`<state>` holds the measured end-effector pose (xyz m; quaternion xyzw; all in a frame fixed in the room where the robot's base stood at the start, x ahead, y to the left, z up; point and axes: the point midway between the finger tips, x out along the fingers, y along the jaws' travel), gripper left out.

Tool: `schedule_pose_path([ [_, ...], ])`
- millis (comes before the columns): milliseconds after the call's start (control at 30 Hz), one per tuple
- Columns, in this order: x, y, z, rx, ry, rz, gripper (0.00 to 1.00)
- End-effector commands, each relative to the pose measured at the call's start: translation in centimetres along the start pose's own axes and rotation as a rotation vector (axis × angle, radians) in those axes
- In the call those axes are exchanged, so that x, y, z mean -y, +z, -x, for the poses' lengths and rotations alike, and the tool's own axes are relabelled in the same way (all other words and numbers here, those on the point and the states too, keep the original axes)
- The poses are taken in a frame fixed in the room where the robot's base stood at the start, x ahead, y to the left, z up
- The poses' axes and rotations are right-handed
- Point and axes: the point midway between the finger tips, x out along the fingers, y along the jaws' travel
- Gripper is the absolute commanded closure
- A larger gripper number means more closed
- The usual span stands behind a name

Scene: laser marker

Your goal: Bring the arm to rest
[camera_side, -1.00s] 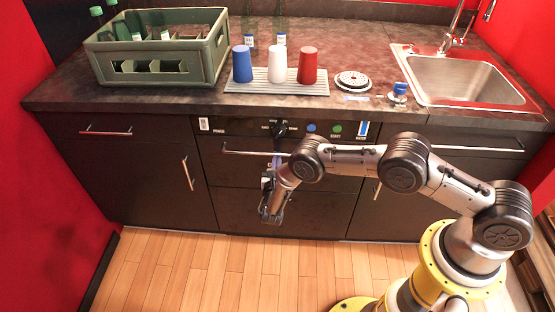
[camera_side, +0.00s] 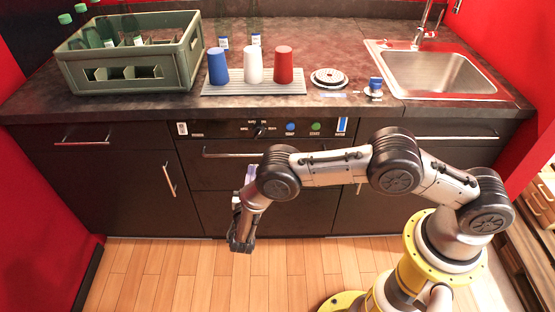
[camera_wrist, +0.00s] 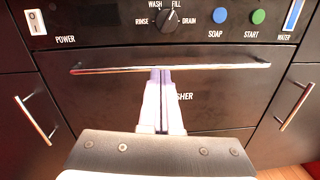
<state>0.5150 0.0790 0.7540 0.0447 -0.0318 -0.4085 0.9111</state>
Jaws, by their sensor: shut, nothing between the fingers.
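My gripper (camera_wrist: 161,85) shows in the wrist view as two pale lavender fingers pressed together with nothing between them. They point at the dishwasher front (camera_wrist: 225,90), and their tips overlap its handle bar in the picture; I cannot tell the gap. My arm is bent, with the elbow in front of the counter.
The dishwasher panel carries a dial (camera_wrist: 168,19), a blue button (camera_wrist: 219,15) and a green button (camera_wrist: 258,16). On the counter stand a bottle crate (camera_side: 135,72), a blue cup (camera_side: 218,66), a white cup (camera_side: 253,65), a red cup (camera_side: 284,65) and a sink (camera_side: 440,72).

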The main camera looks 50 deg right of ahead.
Motion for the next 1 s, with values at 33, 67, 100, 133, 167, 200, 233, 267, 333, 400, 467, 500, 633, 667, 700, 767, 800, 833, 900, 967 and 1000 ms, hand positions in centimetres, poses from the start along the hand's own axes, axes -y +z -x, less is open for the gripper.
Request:
schedule_pose_path([
  [33, -1.2, 3.2, -1.4, 0.013, -0.027, -0.062, 1.0],
  [67, -1.6, 5.1, -2.3, 0.02, -0.047, -0.095, 1.0],
  [100, -1.9, 7.7, -3.3, 0.027, -0.078, -0.138, 1.0],
  [133, -1.9, 9.5, -4.1, 0.031, -0.105, -0.168, 1.0],
  [167, -1.8, 11.3, -4.8, 0.033, -0.133, -0.199, 1.0],
  [200, -1.4, 13.7, -5.7, 0.033, -0.171, -0.238, 1.0],
  [233, -1.1, 15.4, -6.3, 0.032, -0.199, -0.268, 1.0],
  [267, -0.6, 17.1, -6.9, 0.03, -0.23, -0.299, 1.0],
  [333, 0.7, 20.8, -8.0, 0.021, -0.299, -0.37, 1.0],
  [400, 2.5, 24.3, -8.8, 0.008, -0.37, -0.443, 1.0],
  [467, 4.2, 27.2, -9.3, -0.007, -0.43, -0.508, 1.0],
  [500, 5.5, 28.9, -9.5, -0.018, -0.47, -0.55, 1.0],
  [633, 9.9, 34.0, -9.4, -0.062, -0.596, -0.698, 1.0],
  [667, 11.0, 35.0, -9.2, -0.075, -0.623, -0.734, 1.0],
  [700, 12.5, 36.3, -8.8, -0.091, -0.661, -0.781, 1.0],
  [767, 14.7, 38.0, -8.1, -0.119, -0.714, -0.856, 1.0],
  [800, 16.1, 39.0, -7.5, -0.138, -0.75, -0.906, 1.0],
  [833, 17.2, 39.7, -7.0, -0.154, -0.774, -0.945, 1.0],
  [900, 19.6, 41.0, -5.7, -0.192, -0.832, -1.038, 1.0],
  [967, 21.7, 41.9, -4.3, -0.227, -0.879, -1.119, 1.0],
  [1000, 22.9, 42.4, -3.2, -0.252, -0.906, -1.175, 1.0],
])
